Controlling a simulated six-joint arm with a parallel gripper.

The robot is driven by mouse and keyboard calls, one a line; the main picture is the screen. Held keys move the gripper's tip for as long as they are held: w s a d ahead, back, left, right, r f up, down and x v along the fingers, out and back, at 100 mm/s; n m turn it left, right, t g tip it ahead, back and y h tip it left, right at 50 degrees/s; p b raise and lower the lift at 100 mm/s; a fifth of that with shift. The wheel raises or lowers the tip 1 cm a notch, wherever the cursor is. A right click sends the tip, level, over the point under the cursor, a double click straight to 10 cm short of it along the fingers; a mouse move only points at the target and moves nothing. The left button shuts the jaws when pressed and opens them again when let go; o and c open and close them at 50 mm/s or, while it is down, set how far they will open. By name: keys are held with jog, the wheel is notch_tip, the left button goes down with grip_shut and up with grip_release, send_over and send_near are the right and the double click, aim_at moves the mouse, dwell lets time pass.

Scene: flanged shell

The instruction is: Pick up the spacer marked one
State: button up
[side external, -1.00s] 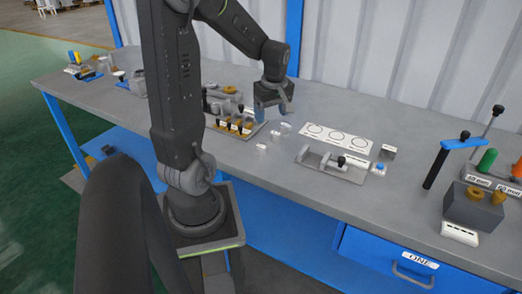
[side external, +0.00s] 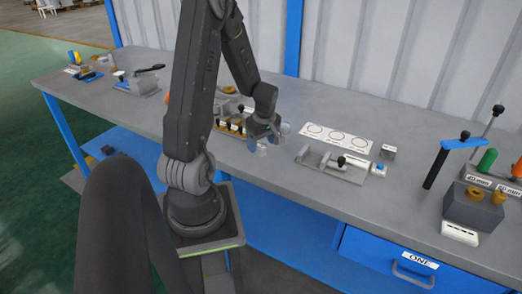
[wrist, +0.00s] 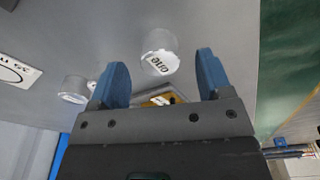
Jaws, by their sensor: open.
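The spacer marked one (wrist: 158,52) is a short pale cylinder with a white label, standing on the grey bench. The printed word appears upside down in the wrist view. My gripper (wrist: 162,62) is open, its two blue fingers apart, with nothing between the pads. In the wrist view the spacer shows in the gap between the fingertips, a little beyond them. In the side view my gripper (side external: 264,138) is low over the bench among the small pale spacers and hides part of them. A second spacer (wrist: 75,89) stands left of the left finger in the wrist view.
A white sheet with circles (side external: 335,138) lies right of my gripper, with a grey clamp fixture (side external: 332,166) in front of it. A tray with black-knobbed parts (side external: 229,127) is close on the left.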

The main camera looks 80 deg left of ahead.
jog(key=shift+s+a+f, duration=0.1)
jog(key=shift+a+f, duration=0.1)
jog(key=shift+f, duration=1.05)
jog(key=shift+c, duration=0.4)
jog(key=c, duration=1)
